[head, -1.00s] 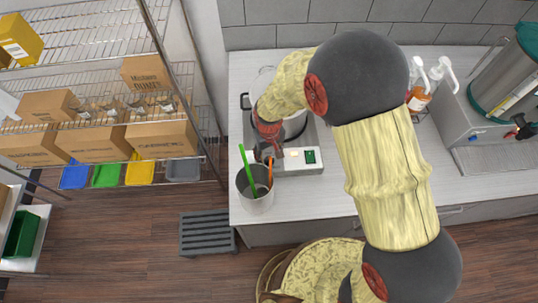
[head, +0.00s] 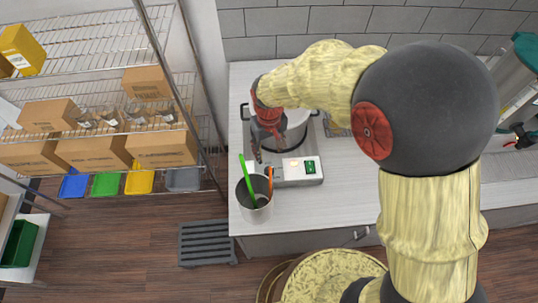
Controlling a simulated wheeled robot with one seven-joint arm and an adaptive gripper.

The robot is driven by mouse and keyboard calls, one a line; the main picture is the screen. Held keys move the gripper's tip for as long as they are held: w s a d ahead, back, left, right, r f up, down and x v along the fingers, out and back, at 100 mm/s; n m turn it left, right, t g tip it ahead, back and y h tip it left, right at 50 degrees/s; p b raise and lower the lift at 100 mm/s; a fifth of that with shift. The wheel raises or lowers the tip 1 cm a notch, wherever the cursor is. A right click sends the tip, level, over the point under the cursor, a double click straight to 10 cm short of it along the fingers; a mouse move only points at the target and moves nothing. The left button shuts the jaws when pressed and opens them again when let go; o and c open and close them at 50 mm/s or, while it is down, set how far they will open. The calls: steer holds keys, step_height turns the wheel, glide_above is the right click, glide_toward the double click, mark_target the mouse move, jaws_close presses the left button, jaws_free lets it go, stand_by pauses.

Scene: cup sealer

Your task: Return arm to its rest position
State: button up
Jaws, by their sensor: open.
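My gripper (head: 270,154) hangs at the end of my arm, above the front left of a white machine with a small control panel (head: 298,170) on the counter. Its fingers point down and are apart, with nothing seen between them. My yellow and dark grey arm reaches in from the right and covers part of the counter. A silver pot-like vessel (head: 298,128) sits on the machine behind the gripper and is partly hidden by it.
A metal cup (head: 255,208) with green and orange sticks stands at the counter's front left corner, close to the gripper. A wire shelf with cardboard boxes (head: 162,148) is on the left. A large steel dispenser (head: 515,90) stands at right.

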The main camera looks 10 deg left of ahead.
steer(key=shift+r, duration=0.25)
stand_by(0.4)
steer(key=s+d+r+m+t+b, duration=0.1)
steer(key=d+r+m+b, duration=0.15)
steer(key=d+b, duration=0.35)
steer(key=s+d+r+m+t+b, duration=0.1)
steer(key=d+r+b, duration=0.25)
steer(key=d, duration=0.45)
steer(key=s+d+f+m+t+b, duration=0.3)
steer(key=s+d+b, duration=0.8)
steer(key=s+d, duration=0.1)
steer(key=shift+s+d+t+b, duration=0.3)
steer(key=shift+b, duration=0.05)
